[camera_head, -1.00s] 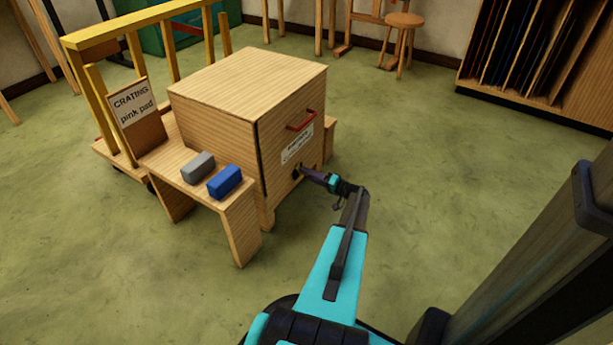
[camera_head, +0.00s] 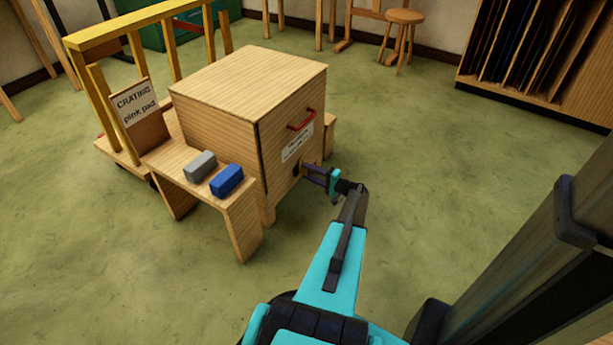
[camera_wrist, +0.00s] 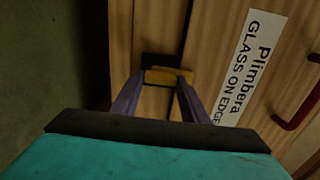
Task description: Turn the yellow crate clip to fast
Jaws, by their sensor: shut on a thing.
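The wooden crate (camera_head: 225,105) stands upright with a red handle and a white label on its front face. The yellow clip (camera_wrist: 168,76) sits low on that face, over a dark plate, in the wrist view. In that view it lies crosswise between the fingertips of my gripper (camera_wrist: 160,84). My gripper (camera_head: 306,170) is shut on the clip at the lower front of the crate in the head view. There the fingers and the arm's end hide most of the clip. The label (camera_wrist: 245,70) reads "Plimbera GLASS ON EDGE".
A low wooden bench with a grey block (camera_head: 200,165) and a blue block (camera_head: 227,180) stands left of the crate. A sign (camera_head: 134,103) reads "CRATING pink pad". A yellow-railed cart is behind. A stool (camera_head: 405,20) and rack are at the back. Floor to the right is clear.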

